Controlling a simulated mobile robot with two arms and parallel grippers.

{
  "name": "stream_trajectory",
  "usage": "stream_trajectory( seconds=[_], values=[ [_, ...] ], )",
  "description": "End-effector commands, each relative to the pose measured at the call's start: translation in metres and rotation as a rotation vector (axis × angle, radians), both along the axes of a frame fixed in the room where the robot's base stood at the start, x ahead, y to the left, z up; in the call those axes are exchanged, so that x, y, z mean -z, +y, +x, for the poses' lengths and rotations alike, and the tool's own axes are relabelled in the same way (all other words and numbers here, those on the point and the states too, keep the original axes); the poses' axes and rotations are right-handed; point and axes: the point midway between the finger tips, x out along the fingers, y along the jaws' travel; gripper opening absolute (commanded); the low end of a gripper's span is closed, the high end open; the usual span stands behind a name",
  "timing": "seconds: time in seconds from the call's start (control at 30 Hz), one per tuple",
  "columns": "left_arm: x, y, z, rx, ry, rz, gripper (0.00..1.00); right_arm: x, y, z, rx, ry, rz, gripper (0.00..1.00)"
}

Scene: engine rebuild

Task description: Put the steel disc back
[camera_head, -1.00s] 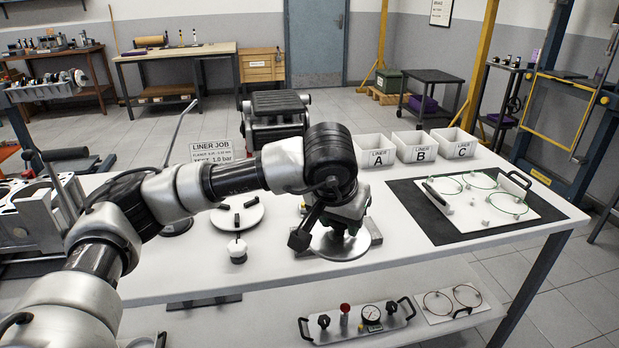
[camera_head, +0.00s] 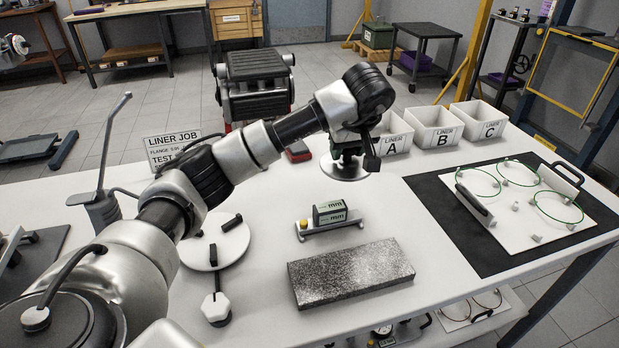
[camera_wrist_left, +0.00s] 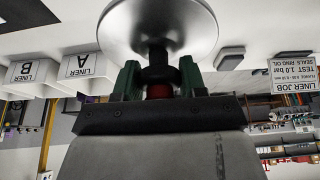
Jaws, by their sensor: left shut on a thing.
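The steel disc (camera_head: 344,168) is a shiny round plate with a dark stem on its top. My left gripper (camera_head: 347,150) is shut on that stem and holds the disc roughly flat, beyond the small digital gauge. In the left wrist view the green fingers (camera_wrist_left: 160,80) stand on both sides of the black and red stem, with the bright disc (camera_wrist_left: 157,28) past them. Whether the disc is clear of the table is hard to tell. My right gripper is not in view.
A speckled grey block (camera_head: 350,273) lies bare on the table, near the digital gauge (camera_head: 331,217). A round white plate (camera_head: 217,250) with black pieces is at left. Bins A (camera_head: 392,136), B (camera_head: 433,128) and C (camera_head: 478,121) stand behind right. A black mat (camera_head: 455,232) carries a white panel.

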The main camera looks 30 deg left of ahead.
Motion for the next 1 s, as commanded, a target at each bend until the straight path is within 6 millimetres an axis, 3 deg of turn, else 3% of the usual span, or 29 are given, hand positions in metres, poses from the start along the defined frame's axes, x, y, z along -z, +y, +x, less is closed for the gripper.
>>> stream_trajectory(
  seconds=[0.3,0.5,0.67,0.9,1.0],
  values=[
    [0.043,0.07,0.01,-0.004,0.003,0.0,0.03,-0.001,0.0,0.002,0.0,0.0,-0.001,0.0],
    [0.059,0.099,0.016,0.0,-0.001,-0.001,0.03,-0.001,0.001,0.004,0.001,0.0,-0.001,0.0],
    [0.065,0.105,0.017,0.003,0.0,0.001,0.03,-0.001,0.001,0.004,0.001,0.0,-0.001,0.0],
    [0.098,0.104,0.016,0.005,0.001,-0.001,0.03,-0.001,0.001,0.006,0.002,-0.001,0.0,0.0],
    [0.103,0.104,0.016,0.004,-0.001,0.001,0.03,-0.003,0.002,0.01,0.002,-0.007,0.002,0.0]
  ],
)
